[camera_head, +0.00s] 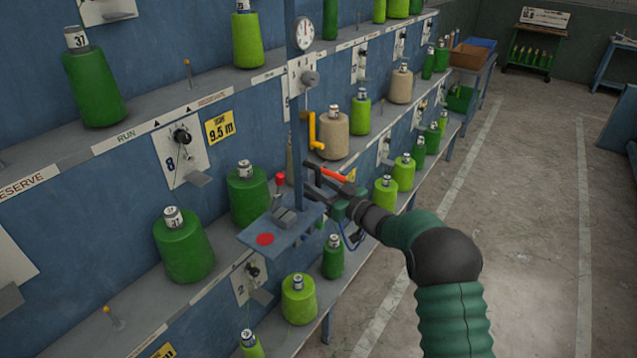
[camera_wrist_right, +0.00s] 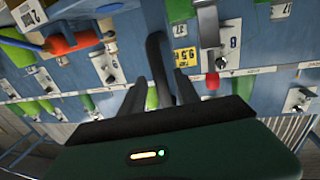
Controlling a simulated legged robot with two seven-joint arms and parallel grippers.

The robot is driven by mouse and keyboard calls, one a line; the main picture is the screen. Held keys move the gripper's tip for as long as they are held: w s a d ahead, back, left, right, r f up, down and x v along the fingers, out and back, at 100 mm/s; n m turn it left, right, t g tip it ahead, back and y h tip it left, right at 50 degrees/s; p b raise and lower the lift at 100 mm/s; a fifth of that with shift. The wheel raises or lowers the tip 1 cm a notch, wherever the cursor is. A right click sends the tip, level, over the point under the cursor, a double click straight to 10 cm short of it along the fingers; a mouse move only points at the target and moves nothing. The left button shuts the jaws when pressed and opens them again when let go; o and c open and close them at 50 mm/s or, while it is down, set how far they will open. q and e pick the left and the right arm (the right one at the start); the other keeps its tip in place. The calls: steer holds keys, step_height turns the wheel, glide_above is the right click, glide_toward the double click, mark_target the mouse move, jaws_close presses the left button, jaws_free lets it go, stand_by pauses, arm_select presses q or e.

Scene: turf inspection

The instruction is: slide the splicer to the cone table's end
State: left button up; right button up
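The splicer appears to be the blue carriage on an upright post, with a small blue shelf (camera_head: 262,238) that bears a grey block (camera_head: 284,217) and a red disc. A red knob (camera_head: 280,178) stands beside the post; a red-tipped grey lever (camera_wrist_right: 211,50) shows in the right wrist view. My right gripper (camera_head: 308,178) is just right of the post, above the shelf. Its dark fingers (camera_wrist_right: 160,95) look spread; a dark bar shows between them, and I cannot tell whether they touch it. An orange bar (camera_head: 335,174) lies beside the fingers. My left gripper is out of view.
The blue cone table (camera_head: 130,240) runs away to the right, with green cones (camera_head: 183,246) and beige cones (camera_head: 334,134) on its ledges. A yellow crank (camera_head: 315,132) is above my gripper. Concrete floor (camera_head: 530,200) is clear to the right. A brown box (camera_head: 468,56) sits at the far end.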

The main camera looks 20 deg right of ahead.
steer(key=shift+a, duration=0.15)
jaws_close()
stand_by(1.4)
